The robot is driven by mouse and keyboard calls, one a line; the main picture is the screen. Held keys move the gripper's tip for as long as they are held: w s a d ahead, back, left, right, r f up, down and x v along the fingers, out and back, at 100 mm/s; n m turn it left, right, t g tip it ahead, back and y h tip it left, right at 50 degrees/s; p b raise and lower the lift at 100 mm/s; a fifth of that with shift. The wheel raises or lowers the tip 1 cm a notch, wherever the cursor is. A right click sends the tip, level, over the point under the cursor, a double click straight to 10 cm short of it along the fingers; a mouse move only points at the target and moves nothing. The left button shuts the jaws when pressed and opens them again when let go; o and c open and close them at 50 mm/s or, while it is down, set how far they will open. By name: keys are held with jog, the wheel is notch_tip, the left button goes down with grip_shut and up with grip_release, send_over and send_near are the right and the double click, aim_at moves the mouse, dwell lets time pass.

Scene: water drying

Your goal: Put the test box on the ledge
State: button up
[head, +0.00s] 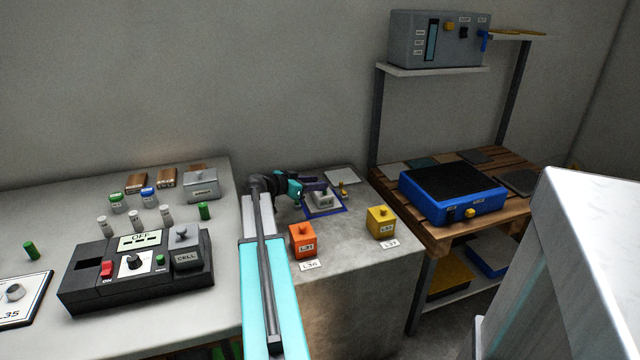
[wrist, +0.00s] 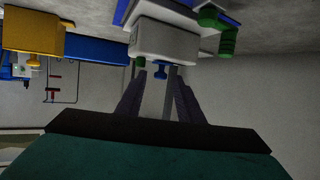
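A small light-grey box (head: 322,199) with a knob on top sits inside a blue outline on the concrete-topped block in the head view. It is probably the test box, but I cannot read a label on it. My gripper (head: 298,190) is just left of it. In the wrist view, a pale grey box (wrist: 165,40) is just beyond the fingertips of my gripper (wrist: 156,74). The fingers are apart, with no visible grip on the box. I cannot tell which surface is the ledge; a shelf (head: 435,71) at the upper right holds a grey instrument.
An orange block (head: 303,241) and a yellow block (head: 380,223) stand in front of the grey box. A black control unit (head: 135,270) and a grey box (head: 201,184) are on the left table. A blue device (head: 452,193) sits on the pallet-topped table at right.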

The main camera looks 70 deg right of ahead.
jog(key=shift+v, duration=2.35)
